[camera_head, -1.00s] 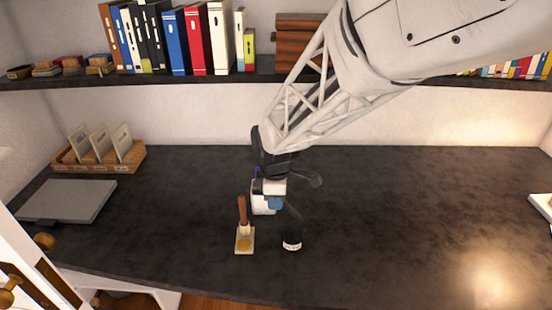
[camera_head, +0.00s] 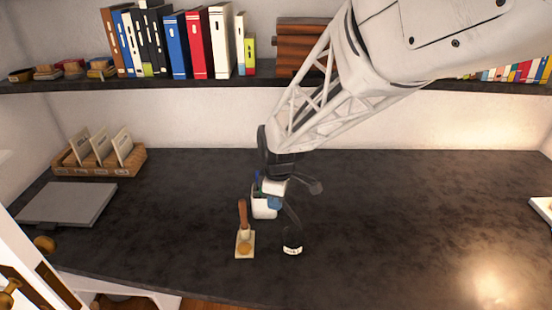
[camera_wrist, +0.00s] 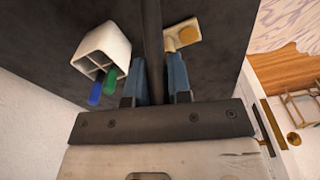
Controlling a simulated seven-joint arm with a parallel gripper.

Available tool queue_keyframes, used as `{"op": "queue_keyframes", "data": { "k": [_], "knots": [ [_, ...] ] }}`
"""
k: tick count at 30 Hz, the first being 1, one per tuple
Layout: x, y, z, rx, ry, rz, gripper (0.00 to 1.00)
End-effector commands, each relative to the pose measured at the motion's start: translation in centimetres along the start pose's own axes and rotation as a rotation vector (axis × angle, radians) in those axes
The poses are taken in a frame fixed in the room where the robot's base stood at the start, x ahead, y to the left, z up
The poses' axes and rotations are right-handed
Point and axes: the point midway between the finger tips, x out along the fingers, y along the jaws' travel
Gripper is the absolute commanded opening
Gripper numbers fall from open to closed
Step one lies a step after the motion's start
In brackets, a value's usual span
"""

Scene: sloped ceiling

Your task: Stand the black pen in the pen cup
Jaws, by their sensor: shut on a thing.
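The white square pen cup (camera_head: 263,209) stands on the dark desk, partly behind my gripper in the head view. In the wrist view the cup (camera_wrist: 108,43) is at left, with a blue pen (camera_wrist: 96,93) and a green pen (camera_wrist: 110,80) in it. My gripper (camera_head: 275,200) is beside and above the cup. In the wrist view its blue fingers (camera_wrist: 163,76) are shut on the black pen (camera_wrist: 152,35), which stays apart from the cup's opening in the picture. The pen is hard to pick out against the desk in the head view.
A wooden-handled stamp (camera_head: 243,214) on a pale pad (camera_head: 246,253) and a dark bottle (camera_head: 292,240) with a white label stand just in front. A card rack (camera_head: 70,168) and grey laptop-like slab (camera_head: 66,203) lie at left.

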Motion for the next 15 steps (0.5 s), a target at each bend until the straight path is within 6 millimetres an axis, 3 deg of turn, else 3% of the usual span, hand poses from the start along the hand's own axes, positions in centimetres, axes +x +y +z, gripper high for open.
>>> {"op": "queue_keyframes", "data": {
  "k": [15],
  "knots": [
    [-1.2,3.3,-0.7,0.634,0.157,0.086,0.0]
  ]
}}
